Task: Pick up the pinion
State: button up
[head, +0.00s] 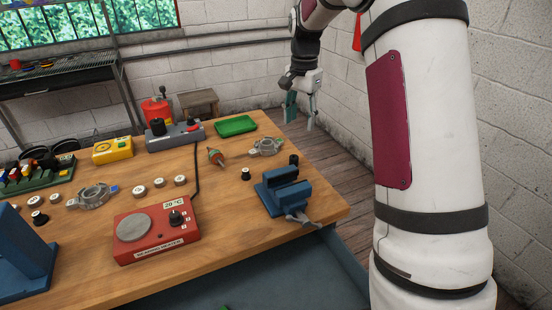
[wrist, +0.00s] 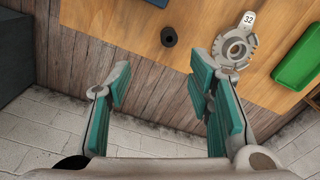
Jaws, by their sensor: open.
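A small dark cylinder (head: 293,159) stands upright near the right edge of the wooden bench, between the blue vise and a grey metal housing. In the wrist view it shows as a dark ring-topped cylinder (wrist: 169,38). My gripper (head: 301,118) is open and empty, high beyond the bench's right edge. In the wrist view its teal finger pads (wrist: 160,82) are wide apart, with floor and bench edge below.
The blue vise (head: 283,190) stands at the bench's right corner. The grey housing (head: 265,147), tagged 32 in the wrist view, and a green tray (head: 235,125) lie nearby. A red bearing heater (head: 157,232) sits nearer. A brick wall rises behind my arm.

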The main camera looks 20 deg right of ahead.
jog(key=w+f, duration=0.1)
jog(key=f, duration=0.1)
send_over(294, 158)
jog(key=s, duration=0.1)
jog(key=shift+m, duration=0.3)
notch_tip(294, 158, down, 8)
jog(key=shift+d+p, duration=0.15)
jog(key=shift+p, duration=0.2)
jog(key=shift+w+a+f+p, duration=0.1)
jog(key=shift+a+f+p, duration=0.05)
jog(key=shift+f, duration=0.75)
jog(key=shift+w+a+f+p, duration=0.1)
jog(key=shift+f+p, duration=0.05)
jog(key=shift+f, duration=0.7)
jog(key=shift+w+a+f+p, duration=0.1)
jog(key=shift+a+f+p, duration=0.05)
jog(key=shift+f, duration=0.75)
grip_shut()
